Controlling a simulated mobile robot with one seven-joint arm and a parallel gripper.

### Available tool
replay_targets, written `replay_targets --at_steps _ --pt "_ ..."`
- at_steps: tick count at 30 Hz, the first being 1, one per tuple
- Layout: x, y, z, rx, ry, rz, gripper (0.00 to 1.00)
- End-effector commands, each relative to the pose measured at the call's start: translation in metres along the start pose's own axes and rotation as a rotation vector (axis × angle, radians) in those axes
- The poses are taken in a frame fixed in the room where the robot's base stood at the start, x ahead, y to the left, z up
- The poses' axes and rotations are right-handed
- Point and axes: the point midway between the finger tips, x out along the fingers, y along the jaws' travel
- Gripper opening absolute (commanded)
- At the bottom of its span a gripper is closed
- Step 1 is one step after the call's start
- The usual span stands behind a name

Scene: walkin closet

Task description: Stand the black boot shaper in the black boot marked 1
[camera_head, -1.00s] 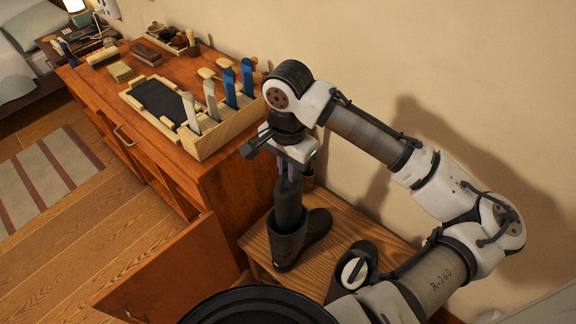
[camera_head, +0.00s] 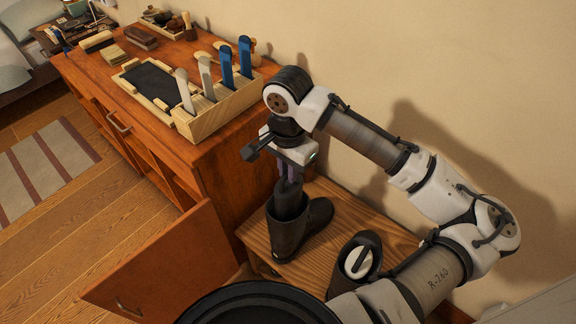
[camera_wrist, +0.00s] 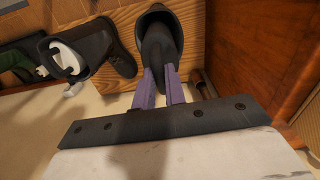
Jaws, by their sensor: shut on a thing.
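My gripper (camera_head: 290,172), with purple fingers, points down and is shut on the top of the black boot shaper (camera_head: 288,202). The shaper is upright with its lower part inside the shaft of a black boot (camera_head: 313,226), which stands on the wooden bench. In the wrist view, the shaper (camera_wrist: 158,45) sits within the opening of the boot (camera_wrist: 172,14), just ahead of my fingertips (camera_wrist: 159,82). Its lower end is hidden by the boot. I cannot see a number on this boot.
A second black boot (camera_head: 371,245) with a white shaper in it (camera_head: 358,262) stands to the right on the bench (camera_head: 338,205). An orange-brown cabinet (camera_head: 205,160) is on the left, its door (camera_head: 150,262) open. A wooden rack (camera_head: 222,112) of handled tools stands on top.

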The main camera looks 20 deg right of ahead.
Motion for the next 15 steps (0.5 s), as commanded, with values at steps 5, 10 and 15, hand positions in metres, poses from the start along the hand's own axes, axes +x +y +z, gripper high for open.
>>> replay_targets --at_steps 5,10,15 --pt "0.015 0.0 0.0 0.0 -0.002 -0.001 0.0" --pt "0.027 0.0 0.0 0.0 -0.001 -0.001 0.0" --pt "0.039 0.0 0.0 0.0 -0.002 -0.001 0.0"
